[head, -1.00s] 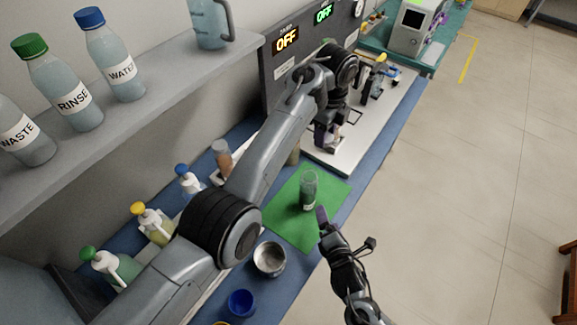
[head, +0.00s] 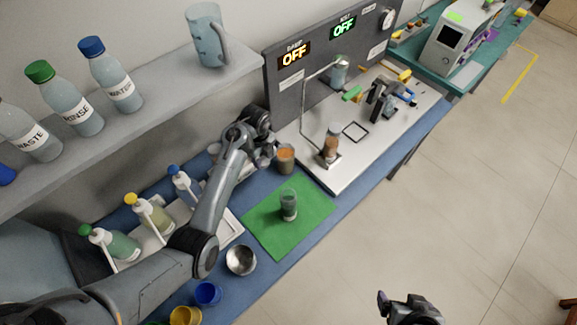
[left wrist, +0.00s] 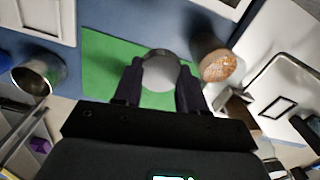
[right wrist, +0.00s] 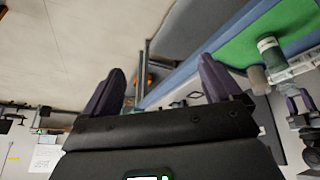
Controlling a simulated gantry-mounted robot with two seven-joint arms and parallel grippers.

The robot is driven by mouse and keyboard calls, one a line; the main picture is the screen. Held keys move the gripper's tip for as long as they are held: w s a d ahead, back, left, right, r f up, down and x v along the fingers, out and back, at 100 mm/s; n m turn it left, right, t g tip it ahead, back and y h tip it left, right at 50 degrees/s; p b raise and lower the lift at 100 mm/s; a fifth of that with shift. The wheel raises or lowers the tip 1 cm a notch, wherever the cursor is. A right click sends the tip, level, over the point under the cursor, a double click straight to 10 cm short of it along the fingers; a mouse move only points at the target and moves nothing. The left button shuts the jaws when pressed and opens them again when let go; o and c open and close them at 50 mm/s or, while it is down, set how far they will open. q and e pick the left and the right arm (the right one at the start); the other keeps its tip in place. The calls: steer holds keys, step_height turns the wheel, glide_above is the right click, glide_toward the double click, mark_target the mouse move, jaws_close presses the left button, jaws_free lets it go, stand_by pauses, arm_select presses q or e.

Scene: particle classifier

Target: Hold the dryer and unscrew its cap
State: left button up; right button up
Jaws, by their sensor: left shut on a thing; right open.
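My left gripper (left wrist: 160,82) is shut on a round grey thing (left wrist: 161,69), which looks like a cap and is seen end-on in the left wrist view. A brown vessel (head: 330,146) stands upright on the white board. A clear vessel with orange contents (head: 285,157) stands between the board and the green mat. A dark-filled jar (head: 289,206) stands on the mat. I cannot tell for certain which vessel is the dryer. My right gripper (right wrist: 158,92) is open and empty, out over the floor.
The green mat (head: 262,232), a metal bowl (head: 241,260) and a blue cup (head: 208,293) are on the blue bench. Pump bottles stand in a tray along the wall. The white board (head: 375,158) holds a metal frame and tools.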

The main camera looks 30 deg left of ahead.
arm_select(q)
steer(key=s+a+f+p, duration=0.1)
steer(key=s+a+f, duration=0.2)
steer(key=s, duration=0.2)
glide_above(246, 198)
steer(key=shift+n, duration=0.3)
step_height(246, 198, down, 8)
steer(key=shift+r, duration=0.1)
steer(key=shift+w+f, duration=0.1)
steer(key=shift+f, duration=2.3)
arm_select(e)
steer(key=s+d+f+m+g, duration=0.1)
steer(key=s+d+f, duration=0.1)
steer(key=s, duration=0.4)
steer(key=shift+d+f+g, duration=0.15)
steer(key=shift+f+g, duration=0.1)
steer(key=shift+g, duration=0.05)
arm_select(q)
steer(key=o, duration=1.2)
steer(key=shift+c, duration=0.2)
